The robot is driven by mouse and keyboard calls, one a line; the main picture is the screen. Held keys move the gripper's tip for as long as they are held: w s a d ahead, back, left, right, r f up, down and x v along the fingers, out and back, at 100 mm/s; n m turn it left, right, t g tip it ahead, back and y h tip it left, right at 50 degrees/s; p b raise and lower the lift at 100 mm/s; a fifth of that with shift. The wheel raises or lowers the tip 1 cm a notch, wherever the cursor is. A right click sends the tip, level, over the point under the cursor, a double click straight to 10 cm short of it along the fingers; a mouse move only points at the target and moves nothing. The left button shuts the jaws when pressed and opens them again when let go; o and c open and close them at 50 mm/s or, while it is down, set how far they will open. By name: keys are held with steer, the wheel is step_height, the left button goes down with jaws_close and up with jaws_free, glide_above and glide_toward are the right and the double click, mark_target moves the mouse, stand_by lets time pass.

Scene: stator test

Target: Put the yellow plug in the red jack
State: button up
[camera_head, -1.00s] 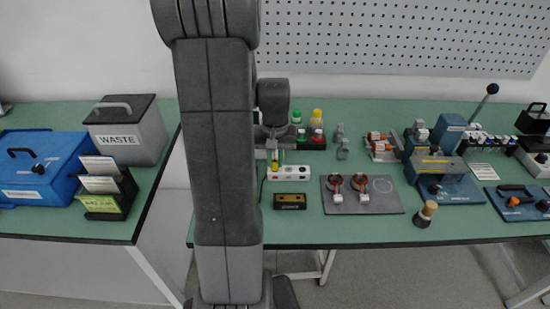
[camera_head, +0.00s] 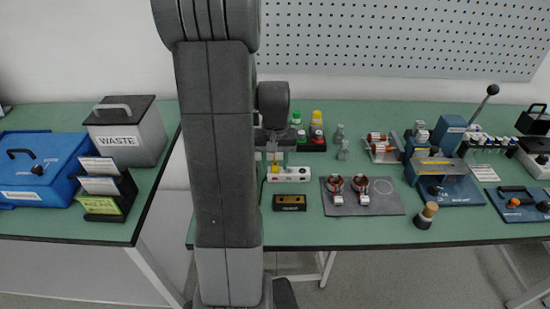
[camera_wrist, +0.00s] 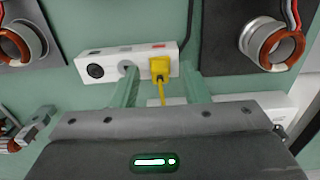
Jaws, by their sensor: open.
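The yellow plug (camera_wrist: 160,67) sits at the red-marked end of the white socket block (camera_wrist: 108,64), under the red label, and appears seated in the red jack there. The jack's opening is hidden by the plug. A yellow cable runs from the plug towards my gripper. My gripper (camera_wrist: 158,76) is open, with one finger on each side of the plug and a visible gap on the left. In the head view the plug (camera_head: 275,169) shows at the left end of the block (camera_head: 294,174), below my gripper (camera_head: 274,154).
The block also has a black socket (camera_wrist: 96,71) and a grey one (camera_wrist: 127,67). A grey mat (camera_head: 390,196) with two copper-wound stators lies to the right. A black box (camera_head: 290,202) lies in front. Bottles (camera_head: 316,124) stand behind.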

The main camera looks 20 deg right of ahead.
step_height(320, 180, up, 14)
steer(key=shift+p, duration=0.35)
